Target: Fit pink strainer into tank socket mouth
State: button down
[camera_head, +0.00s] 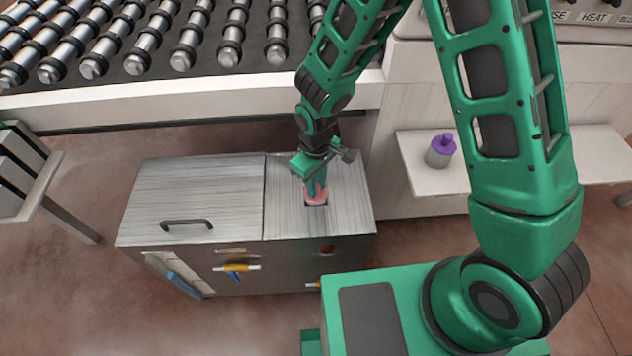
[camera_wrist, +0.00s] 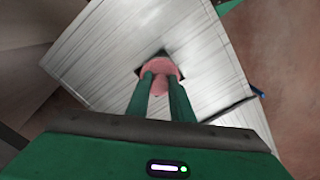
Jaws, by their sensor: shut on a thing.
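The pink strainer (camera_head: 316,197) is at the dark square socket mouth (camera_head: 322,204) in the right part of the tank's metal top (camera_head: 285,220). My gripper (camera_head: 317,188) points down over it and is shut on the strainer. In the wrist view my two green fingers (camera_wrist: 160,88) grip the strainer's middle part, and its round pink rim (camera_wrist: 162,66) shows beyond them. Dark corners of the socket mouth (camera_wrist: 164,52) show around the rim. The strainer covers most of the opening, and I cannot tell how deep it sits.
A lid with a black handle (camera_head: 187,223) covers the tank's left part. Yellow and blue valve handles (camera_head: 238,268) stick out of its front. A grey jar with a purple top (camera_head: 441,150) stands on a white shelf (camera_head: 415,172) at right. A roller conveyor (camera_head: 180,50) runs behind.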

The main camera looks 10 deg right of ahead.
jog(key=shift+f, duration=0.2)
jog(key=c, duration=1.5)
grip_release()
jog(key=shift+r, duration=0.1)
notch_tip(320, 180, up, 10)
jog(key=shift+r, duration=0.25)
jog(key=shift+w+d, duration=0.1)
